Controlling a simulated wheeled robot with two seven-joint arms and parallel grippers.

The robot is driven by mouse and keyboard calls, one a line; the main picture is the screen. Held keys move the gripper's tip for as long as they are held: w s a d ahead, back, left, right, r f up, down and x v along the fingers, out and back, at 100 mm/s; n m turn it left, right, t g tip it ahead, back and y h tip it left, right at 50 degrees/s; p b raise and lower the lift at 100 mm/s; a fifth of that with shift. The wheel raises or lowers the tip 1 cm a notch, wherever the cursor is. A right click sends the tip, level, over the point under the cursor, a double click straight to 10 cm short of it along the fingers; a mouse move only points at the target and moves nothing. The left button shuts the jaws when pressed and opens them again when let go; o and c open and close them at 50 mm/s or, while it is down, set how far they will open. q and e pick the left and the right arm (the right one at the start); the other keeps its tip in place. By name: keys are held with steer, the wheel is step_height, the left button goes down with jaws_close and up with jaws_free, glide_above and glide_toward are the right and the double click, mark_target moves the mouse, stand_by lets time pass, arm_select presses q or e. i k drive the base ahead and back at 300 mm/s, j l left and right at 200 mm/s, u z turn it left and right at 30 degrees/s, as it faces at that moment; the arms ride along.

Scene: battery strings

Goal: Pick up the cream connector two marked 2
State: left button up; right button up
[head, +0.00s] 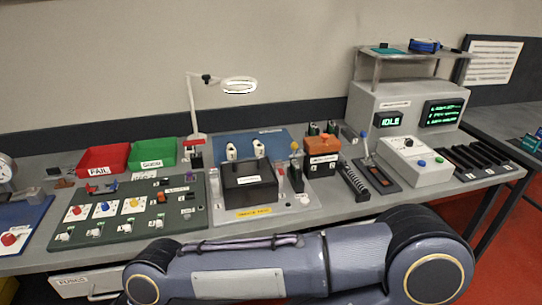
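Several small white or cream pieces (94,232) sit in a row along the front of the dark green board (195,217) at the left of the bench. Two upright cream pieces (231,152) stand behind the black box (247,182) in the middle. The markings are too small to read, so I cannot tell which one is connector two. A large grey-blue arm of mine crosses the bottom of the head view and hides part of the bench front. Neither of my grippers shows.
A red FAIL bin (103,158) and a green GOOD bin (153,153) stand at the back left. A magnifier lamp (238,86) rises behind the black box. A grey tester with an IDLE screen (388,121) stands at the right, beside several dark slots (478,158).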

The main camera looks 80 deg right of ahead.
mark_target(259, 147)
steer(key=z, duration=2.7)
